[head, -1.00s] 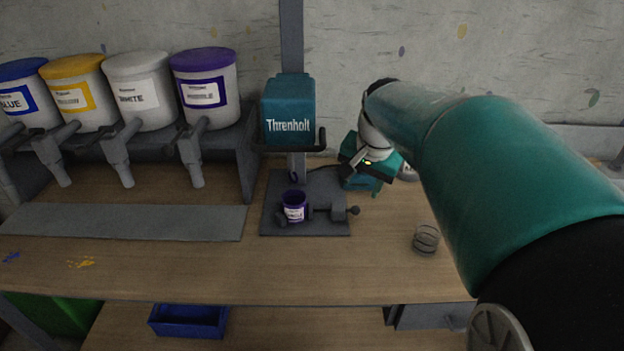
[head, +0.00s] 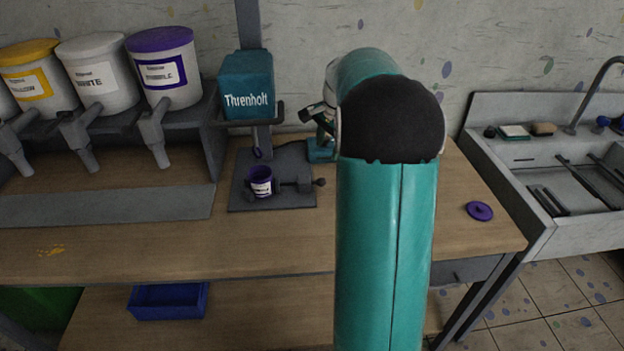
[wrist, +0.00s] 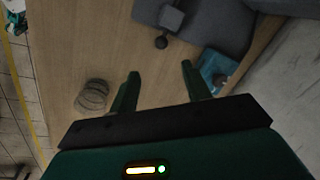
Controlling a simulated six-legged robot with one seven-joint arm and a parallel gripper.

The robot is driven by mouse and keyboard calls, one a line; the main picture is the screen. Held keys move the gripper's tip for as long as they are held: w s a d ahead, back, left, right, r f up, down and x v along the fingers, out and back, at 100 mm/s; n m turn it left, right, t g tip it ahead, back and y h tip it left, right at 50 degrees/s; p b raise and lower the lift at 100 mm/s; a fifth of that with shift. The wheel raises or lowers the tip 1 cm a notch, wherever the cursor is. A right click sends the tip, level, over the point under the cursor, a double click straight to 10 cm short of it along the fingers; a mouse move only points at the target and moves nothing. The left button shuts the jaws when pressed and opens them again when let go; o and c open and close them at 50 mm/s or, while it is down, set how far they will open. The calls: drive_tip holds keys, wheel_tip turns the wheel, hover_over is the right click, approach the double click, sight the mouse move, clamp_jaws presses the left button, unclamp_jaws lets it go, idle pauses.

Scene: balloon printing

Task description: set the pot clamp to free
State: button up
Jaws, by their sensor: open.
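The pot clamp (head: 303,184) is a dark grey block with a round knob on its right, on the grey base plate (head: 283,204) of the teal Threnholt machine (head: 246,86). A small purple pot (head: 260,182) with a white label stands upright at the clamp's left. The clamp (wrist: 172,18) and its knob (wrist: 161,42) also show at the top of the wrist view. My gripper (wrist: 159,82) is open and empty, its fingertips apart from the knob, which lies beyond the gap between them. In the head view my arm hides most of the gripper.
A teal object (wrist: 212,68) is close to the right finger. Paint buckets (head: 165,68) stand at left. A purple lid (head: 479,211) lies near the table's right end, beside a sink (head: 570,178).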

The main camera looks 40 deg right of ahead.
sight(322, 179)
drive_tip(key=w+f, duration=0.1)
drive_tip(key=f, duration=0.3)
drive_tip(key=w+f, duration=0.1)
drive_tip(key=f, duration=0.4)
drive_tip(key=w+f, duration=0.1)
drive_tip(key=f, duration=0.4)
drive_tip(key=shift+d+f, duration=0.15)
drive_tip(key=shift+d, duration=0.2)
